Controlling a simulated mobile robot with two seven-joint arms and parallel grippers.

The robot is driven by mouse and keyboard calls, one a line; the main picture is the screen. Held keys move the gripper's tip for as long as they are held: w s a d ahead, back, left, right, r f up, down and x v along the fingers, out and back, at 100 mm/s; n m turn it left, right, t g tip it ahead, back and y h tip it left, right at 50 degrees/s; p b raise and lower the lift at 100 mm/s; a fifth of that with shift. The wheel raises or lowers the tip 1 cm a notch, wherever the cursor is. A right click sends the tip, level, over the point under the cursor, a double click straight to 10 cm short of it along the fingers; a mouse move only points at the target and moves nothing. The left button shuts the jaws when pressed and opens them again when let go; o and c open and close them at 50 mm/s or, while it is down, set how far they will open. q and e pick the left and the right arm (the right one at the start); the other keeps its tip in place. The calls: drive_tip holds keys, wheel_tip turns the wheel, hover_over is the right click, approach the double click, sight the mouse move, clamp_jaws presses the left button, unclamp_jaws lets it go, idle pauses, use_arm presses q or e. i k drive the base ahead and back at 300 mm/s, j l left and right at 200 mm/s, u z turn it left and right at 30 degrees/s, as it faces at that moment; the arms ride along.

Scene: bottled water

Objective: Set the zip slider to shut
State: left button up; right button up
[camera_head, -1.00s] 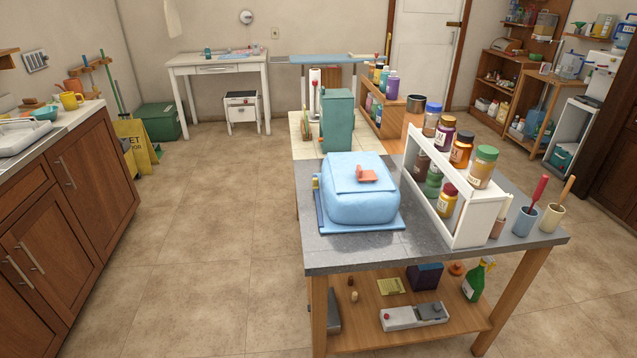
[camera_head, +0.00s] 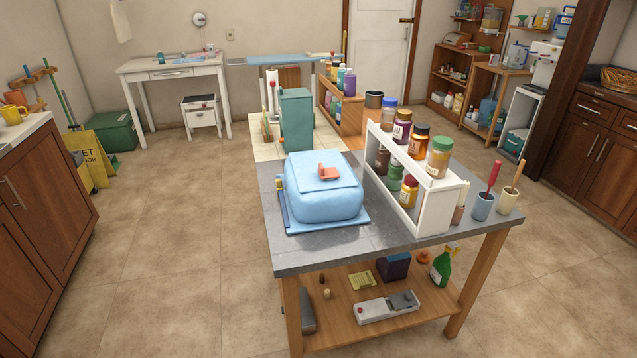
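A light blue, rounded, soft-looking case (camera_head: 318,200) lies on a flat blue mat (camera_head: 345,222) on the near part of the grey-topped table (camera_head: 300,255). An orange tab (camera_head: 328,171) sits on top of the case. A small yellow piece (camera_head: 279,183) shows at the left edge of the case; I cannot tell whether it or the orange tab is the zip slider. How far the zip is closed is too small to tell. Neither of my grippers is in view.
A white rack (camera_head: 433,212) with several jars stands right of the case. Two cups (camera_head: 482,207) with tools stand at the table's right end. A green box-like item (camera_head: 296,120) stands behind the case. Floor left of the table (camera_head: 180,260) is clear.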

sight(279, 182)
drive_tip(key=z, duration=0.25)
drive_tip(key=i+j+z, duration=0.15)
drive_tip(key=j+z, duration=0.2)
drive_tip(key=i+j+z, duration=0.1)
drive_tip(key=j+z, duration=0.45)
drive_tip(key=j, duration=0.75)
drive_tip(key=i+j, duration=0.1)
drive_tip(key=j, duration=0.75)
drive_tip(key=i+j+z, duration=0.1)
drive_tip(key=j, duration=0.7)
